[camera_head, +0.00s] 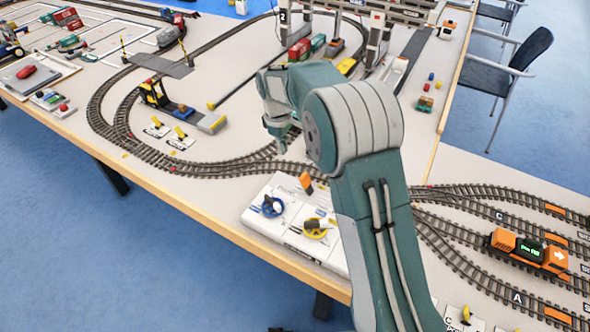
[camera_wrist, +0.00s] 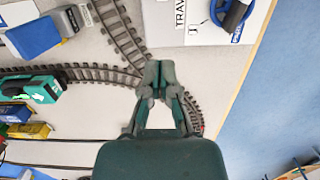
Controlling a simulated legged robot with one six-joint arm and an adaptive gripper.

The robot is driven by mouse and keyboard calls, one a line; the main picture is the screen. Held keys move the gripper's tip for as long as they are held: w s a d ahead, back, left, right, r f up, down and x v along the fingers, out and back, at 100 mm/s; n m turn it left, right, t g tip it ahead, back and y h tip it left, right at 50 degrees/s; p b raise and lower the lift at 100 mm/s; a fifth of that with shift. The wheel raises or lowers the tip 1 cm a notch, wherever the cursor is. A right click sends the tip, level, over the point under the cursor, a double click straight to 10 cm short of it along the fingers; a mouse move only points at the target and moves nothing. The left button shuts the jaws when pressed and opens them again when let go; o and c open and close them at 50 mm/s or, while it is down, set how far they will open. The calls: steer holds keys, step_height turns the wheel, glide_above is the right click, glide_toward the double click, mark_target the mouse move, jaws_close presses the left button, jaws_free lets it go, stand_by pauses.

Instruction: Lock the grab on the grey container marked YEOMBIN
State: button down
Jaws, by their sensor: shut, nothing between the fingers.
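My gripper (camera_wrist: 158,78) is shut and empty in the wrist view, above the track and the pale table top. In the head view my arm hides part of the table behind it. The gantry crane marked 2 (camera_head: 373,42) stands at the back, with red and green containers (camera_head: 300,50) at its foot. I cannot make out a grey container marked YEOMBIN, and the grab is not clear. A white control panel (camera_head: 262,226) has a blue handwheel (camera_head: 272,206) and a yellow handwheel (camera_head: 316,229). The blue handwheel (camera_wrist: 232,12) also shows in the wrist view, near printed letters reading TRAV.
Tracks loop across the table. An orange locomotive (camera_head: 530,250) stands on the right tracks. A green vehicle (camera_wrist: 40,90) shows at the left of the wrist view. The table's front edge (camera_head: 150,195) drops to blue floor. Chairs (camera_head: 510,70) stand at the right.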

mark_target(305, 175)
steer(key=f, duration=1)
steer(key=shift+s+d+f, duration=0.15)
steer(key=shift+s+d, duration=0.15)
steer(key=shift+d, duration=0.05)
steer(key=shift+s+d+r, duration=0.3)
steer(key=shift+d+r, duration=0.1)
steer(key=shift+d, duration=0.1)
steer(key=shift+s+d+r, duration=0.3)
steer(key=shift+d+r, duration=0.05)
steer(key=shift+d, duration=0.15)
steer(key=shift+s+d+r, duration=0.25)
steer(key=shift+s+d, duration=0.1)
steer(key=shift+d, duration=0.2)
steer(key=shift+s+d+r+t+y, duration=0.3)
steer(key=shift+t+y, duration=0.1)
steer(key=shift+y, duration=0.2)
steer(key=shift+d, duration=0.1)
steer(key=shift+s+d+r+t+y, duration=0.25)
steer(key=shift+d+t+y, duration=0.2)
steer(key=shift+y, duration=0.15)
steer(key=shift+s+d+r+t+y, duration=0.15)
steer(key=shift+s+d+t+y, duration=0.1)
steer(key=shift+d+t+y, duration=0.25)
steer(key=shift+s+d+r, duration=0.1)
steer(key=shift+s+d, duration=0.45)
steer(key=shift+d, duration=0.05)
steer(key=shift+r, duration=0.1)
